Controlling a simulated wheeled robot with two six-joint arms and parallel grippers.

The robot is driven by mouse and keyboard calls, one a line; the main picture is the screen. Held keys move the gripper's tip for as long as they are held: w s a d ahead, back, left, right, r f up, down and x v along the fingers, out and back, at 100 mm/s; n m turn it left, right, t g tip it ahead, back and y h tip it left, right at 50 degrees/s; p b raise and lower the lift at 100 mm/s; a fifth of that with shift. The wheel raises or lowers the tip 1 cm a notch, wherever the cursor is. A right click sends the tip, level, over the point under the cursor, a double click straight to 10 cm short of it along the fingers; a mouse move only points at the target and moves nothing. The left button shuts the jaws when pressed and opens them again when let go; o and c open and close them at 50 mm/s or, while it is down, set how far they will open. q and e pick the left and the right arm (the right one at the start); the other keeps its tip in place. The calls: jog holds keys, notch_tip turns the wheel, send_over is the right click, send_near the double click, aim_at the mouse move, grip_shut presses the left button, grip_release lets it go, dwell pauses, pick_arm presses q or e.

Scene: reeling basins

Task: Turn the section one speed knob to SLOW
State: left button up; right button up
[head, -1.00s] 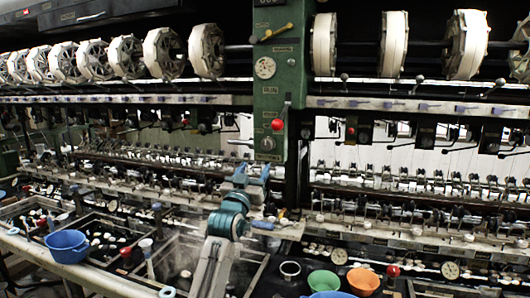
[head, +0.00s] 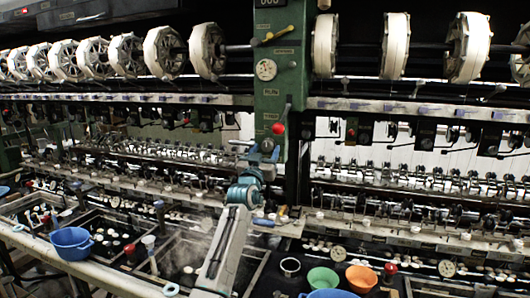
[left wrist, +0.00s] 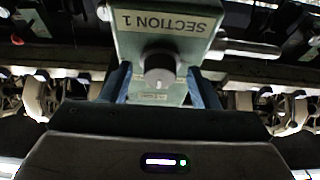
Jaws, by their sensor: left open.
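The section one speed knob (left wrist: 160,68) is a dark round knob on the end of the green column, below an upside-down SECTION 1 label (left wrist: 163,22) in the left wrist view. A short white mark shows on its lower face. A small plate below it is too small to read. My left gripper (left wrist: 160,84) is open, with one blue finger on each side of the knob; whether they touch it I cannot tell. In the head view my left gripper (head: 263,153) is at the foot of the green column (head: 271,95) and largely covers the knob. My right gripper is not in view.
A red ball lever (head: 278,129) sits just above my left gripper. White reels (head: 324,45) line the top. Steaming basins, a blue tub (head: 70,244), a green bowl (head: 323,279) and an orange bowl (head: 361,278) stand along the front. A metal rod (left wrist: 245,48) juts out beside the knob.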

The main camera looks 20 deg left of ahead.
pick_arm(q)
jog(key=c, duration=1)
jog(key=shift+o, duration=0.2)
